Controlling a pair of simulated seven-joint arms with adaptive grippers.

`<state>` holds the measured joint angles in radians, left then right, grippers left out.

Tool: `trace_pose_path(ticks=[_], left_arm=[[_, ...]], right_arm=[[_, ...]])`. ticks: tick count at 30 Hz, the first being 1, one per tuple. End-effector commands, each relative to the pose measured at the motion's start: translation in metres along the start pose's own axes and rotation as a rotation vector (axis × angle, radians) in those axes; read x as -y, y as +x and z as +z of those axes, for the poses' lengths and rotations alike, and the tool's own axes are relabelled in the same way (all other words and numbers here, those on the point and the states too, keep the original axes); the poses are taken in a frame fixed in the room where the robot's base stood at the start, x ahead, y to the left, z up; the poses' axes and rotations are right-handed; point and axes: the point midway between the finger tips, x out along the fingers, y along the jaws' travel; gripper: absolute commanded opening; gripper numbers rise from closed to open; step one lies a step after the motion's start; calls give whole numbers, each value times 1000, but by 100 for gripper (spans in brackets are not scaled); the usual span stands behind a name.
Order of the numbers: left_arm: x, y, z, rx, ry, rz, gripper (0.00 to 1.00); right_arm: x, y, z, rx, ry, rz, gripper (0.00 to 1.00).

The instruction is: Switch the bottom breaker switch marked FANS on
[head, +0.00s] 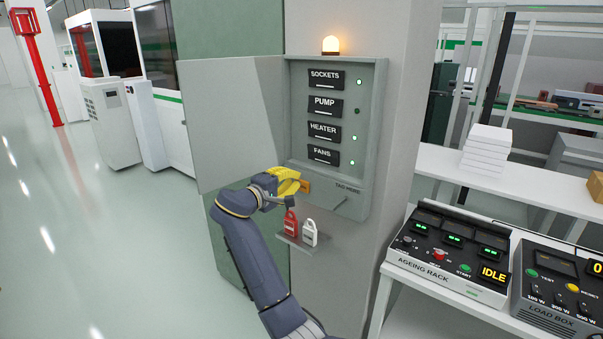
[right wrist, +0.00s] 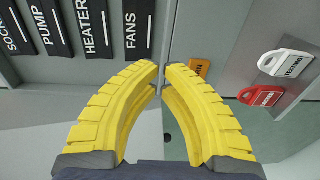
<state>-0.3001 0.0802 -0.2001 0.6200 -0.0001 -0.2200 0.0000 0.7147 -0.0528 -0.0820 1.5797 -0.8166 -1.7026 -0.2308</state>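The breaker box (head: 376,110) stands open on the pillar, with black plates reading SOCKETS, PUMP, HEATER and FANS from top to bottom. The FANS plate (head: 322,154) is lowest, and a green lamp (head: 352,162) beside it is lit. In the right wrist view the FANS plate (right wrist: 138,28) is nearest my fingers. My right gripper (head: 300,183) is just below and left of that plate. In the right wrist view its yellow fingertips (right wrist: 161,70) are brought together with a thin gap, holding nothing I can make out. The position of the FANS lever is not clear. My left gripper is not in view.
Lamps by SOCKETS and HEATER are green; the PUMP lamp (head: 357,111) is dark. An orange label (right wrist: 200,69) lies beside the fingertips. The open door (head: 230,120) is at left, the ageing rack (head: 450,250) at right.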

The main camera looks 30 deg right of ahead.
Motion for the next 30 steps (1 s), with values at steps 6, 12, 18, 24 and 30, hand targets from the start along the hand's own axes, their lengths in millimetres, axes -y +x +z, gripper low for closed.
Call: trace_pose_path(ticks=[6, 12, 18, 24, 30], left_arm=[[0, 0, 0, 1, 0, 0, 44], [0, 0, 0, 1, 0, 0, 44], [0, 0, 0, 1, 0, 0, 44], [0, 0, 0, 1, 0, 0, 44], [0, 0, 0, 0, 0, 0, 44]], right_arm=[[3, -17, 0, -1, 1, 0, 0], [4, -21, 0, 0, 1, 1, 0], [4, -21, 0, 0, 1, 0, 0], [5, -20, 0, -2, -1, 0, 0], [50, -18, -17, -67, -38, -34, 0]])
